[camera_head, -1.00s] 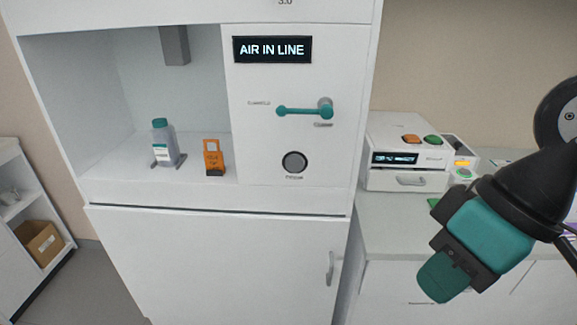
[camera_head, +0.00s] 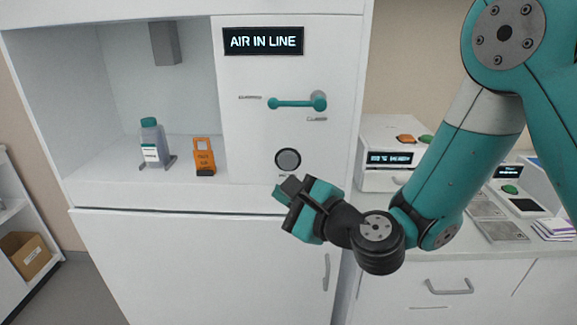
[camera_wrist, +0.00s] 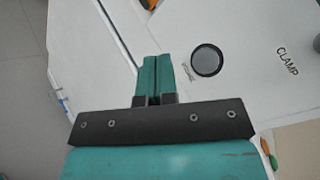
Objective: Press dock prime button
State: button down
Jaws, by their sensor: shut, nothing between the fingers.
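The prime button (camera_head: 288,160) is a round dark grey button with a black rim on the white dock panel, below the teal lever. It also shows in the wrist view (camera_wrist: 207,61), right of my fingertips, with a small label beside it. My gripper (camera_head: 282,190) is just below the button in the head view, its fingers pointing left. In the wrist view the two teal fingers (camera_wrist: 153,75) are shut together with nothing between them. They appear apart from the button; the exact gap cannot be told. The label under the button is partly hidden by my gripper in the head view.
The teal lever (camera_head: 297,103) sticks out above the button, under a display reading "AIR IN LINE" (camera_head: 263,41). A bottle (camera_head: 152,143) and an orange tag (camera_head: 204,157) stand in the open bay at left. A white device (camera_head: 390,150) stands on the right counter.

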aim_at(288, 167)
jog(key=shift+w, duration=0.1)
jog(key=shift+w+d+p, duration=0.15)
jog(key=shift+w+p, duration=1.55)
jog(key=shift+w, duration=0.5)
jog(key=shift+w+d+p, duration=0.1)
jog(key=shift+w+p, duration=1.6)
jog(key=shift+w, duration=0.5)
jog(key=shift+w, duration=0.1)
jog(key=shift+w+p, duration=0.3)
jog(key=shift+p, duration=0.05)
jog(key=shift+w+p, duration=0.4)
jog(key=shift+w, duration=0.1)
jog(key=shift+s+b, duration=0.7)
jog(key=shift+s, duration=0.25)
